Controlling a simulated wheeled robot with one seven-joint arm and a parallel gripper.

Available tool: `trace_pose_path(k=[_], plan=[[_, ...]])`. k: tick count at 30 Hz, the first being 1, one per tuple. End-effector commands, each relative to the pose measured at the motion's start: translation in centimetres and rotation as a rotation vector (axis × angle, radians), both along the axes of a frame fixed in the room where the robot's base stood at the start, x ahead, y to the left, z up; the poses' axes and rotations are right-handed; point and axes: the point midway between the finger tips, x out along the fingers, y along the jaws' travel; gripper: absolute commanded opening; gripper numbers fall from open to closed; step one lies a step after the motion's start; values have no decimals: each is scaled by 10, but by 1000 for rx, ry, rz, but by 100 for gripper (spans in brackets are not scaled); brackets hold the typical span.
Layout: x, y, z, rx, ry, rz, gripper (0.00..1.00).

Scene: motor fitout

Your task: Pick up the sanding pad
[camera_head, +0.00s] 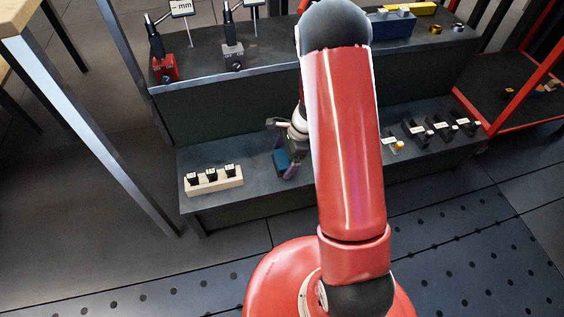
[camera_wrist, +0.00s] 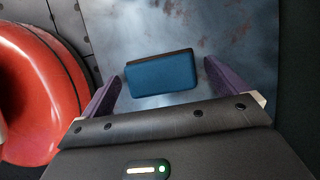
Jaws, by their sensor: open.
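The sanding pad, a blue block with a dark edge strip, lies on the grey lower shelf (camera_head: 245,203). In the wrist view the pad (camera_wrist: 160,77) sits between the two purple fingers of my gripper (camera_wrist: 164,72), with a gap on each side. The gripper is open and nothing is held. In the head view a blue patch, seemingly the pad (camera_head: 281,160), shows beside my gripper (camera_head: 290,165), partly hidden by it and by my red arm.
A pale block with black labelled pieces (camera_head: 214,182) stands left on the lower shelf. Several small black labelled items (camera_head: 437,130) stand to the right. The upper shelf holds gauges on stands (camera_head: 233,55) and a blue box (camera_head: 391,25). Shelf around the pad is clear.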

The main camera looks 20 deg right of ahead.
Motion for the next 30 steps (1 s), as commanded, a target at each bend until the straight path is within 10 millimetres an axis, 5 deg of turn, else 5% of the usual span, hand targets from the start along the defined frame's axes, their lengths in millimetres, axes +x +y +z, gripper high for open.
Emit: trace_pose_path(k=[3,16,24,30], plan=[[0,0,1,0,0,1,98],[0,0,1,0,-2,1,44],[0,0,5,0,-2,1,44],[1,0,27,1,-4,3,44]])
